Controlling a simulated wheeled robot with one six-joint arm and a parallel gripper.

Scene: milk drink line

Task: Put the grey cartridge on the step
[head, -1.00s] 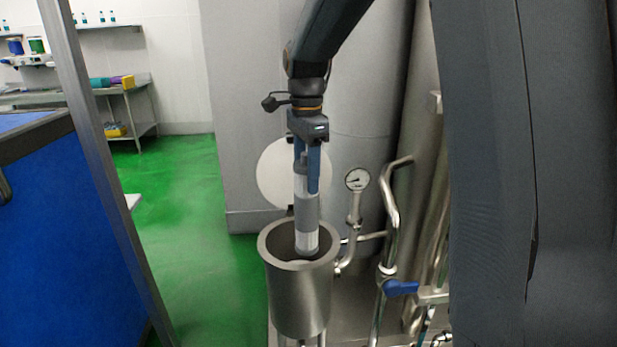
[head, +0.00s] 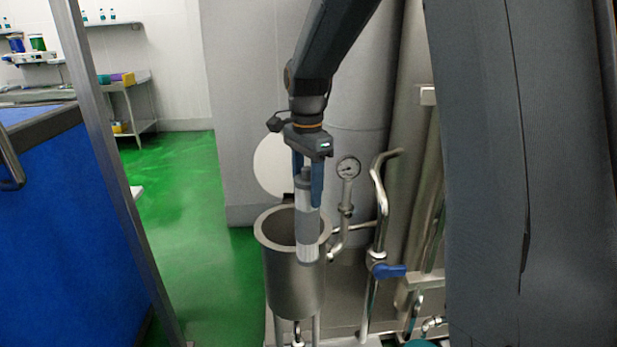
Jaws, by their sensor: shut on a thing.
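The grey cartridge (head: 307,228) hangs upright in my gripper (head: 308,185). It has a grey band in its middle and paler ribbed parts above and below. My gripper's blue fingers are shut on its upper part. The cartridge shows in front of the open steel housing (head: 294,284), and its lower end covers part of the rim and front wall. I do not see the step for certain.
A round lid (head: 270,165) stands open behind the housing. A pressure gauge (head: 348,168), steel pipes and a blue valve handle (head: 388,271) are close on the right. A blue-panelled unit (head: 75,225) and metal post are at left. Green floor (head: 190,230) is clear between.

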